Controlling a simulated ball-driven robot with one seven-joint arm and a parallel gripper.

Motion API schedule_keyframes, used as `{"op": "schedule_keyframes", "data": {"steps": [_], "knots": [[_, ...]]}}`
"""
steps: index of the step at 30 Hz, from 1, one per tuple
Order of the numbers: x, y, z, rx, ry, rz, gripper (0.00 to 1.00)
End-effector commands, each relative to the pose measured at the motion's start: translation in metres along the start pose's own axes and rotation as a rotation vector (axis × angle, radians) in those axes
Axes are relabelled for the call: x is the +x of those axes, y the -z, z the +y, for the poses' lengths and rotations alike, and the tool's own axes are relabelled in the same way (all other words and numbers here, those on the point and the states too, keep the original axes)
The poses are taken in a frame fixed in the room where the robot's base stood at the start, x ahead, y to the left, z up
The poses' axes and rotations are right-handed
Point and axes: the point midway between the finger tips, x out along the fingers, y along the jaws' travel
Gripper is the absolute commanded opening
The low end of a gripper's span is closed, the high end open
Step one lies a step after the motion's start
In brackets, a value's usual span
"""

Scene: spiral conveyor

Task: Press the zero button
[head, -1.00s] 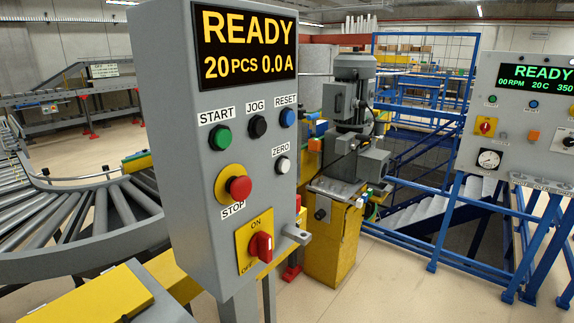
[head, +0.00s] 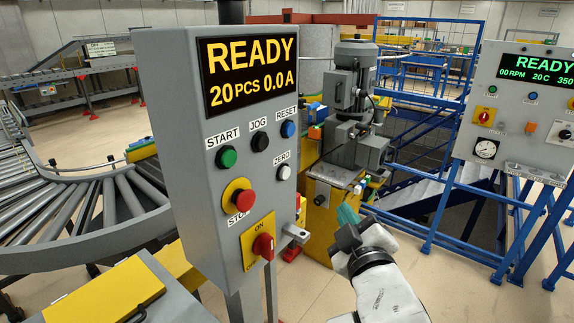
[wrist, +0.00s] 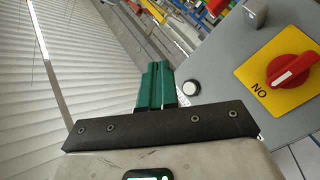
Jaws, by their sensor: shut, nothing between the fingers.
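The zero button (head: 284,172) is a small white round button on the right of the grey control panel (head: 205,235), under its ZERO label. My gripper (head: 347,214) has green fingers, shut and empty. In the head view it is below and right of the zero button, off to the right of the panel. In the wrist view my gripper (wrist: 155,85) points toward the panel; I cannot tell the gap, but no contact shows.
The red ON/OFF switch (head: 263,246) and a grey latch (head: 295,233) stick out low on the panel. A red stop button (head: 238,197) sits left of the zero button. A machine (head: 352,110) and blue railings (head: 440,205) stand behind.

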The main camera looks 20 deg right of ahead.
Motion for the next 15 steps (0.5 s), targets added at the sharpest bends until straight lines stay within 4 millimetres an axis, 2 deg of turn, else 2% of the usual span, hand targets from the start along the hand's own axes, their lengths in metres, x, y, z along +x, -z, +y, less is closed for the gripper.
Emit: {"op": "schedule_keyframes", "data": {"steps": [1, 5, 15], "knots": [[0.002, 0.013, 0.007, -0.013, -0.019, 0.026, 0.00], [0.003, 0.029, 0.015, -0.037, -0.050, 0.067, 0.00], [0.003, 0.031, 0.017, -0.041, -0.055, 0.073, 0.00]]}}
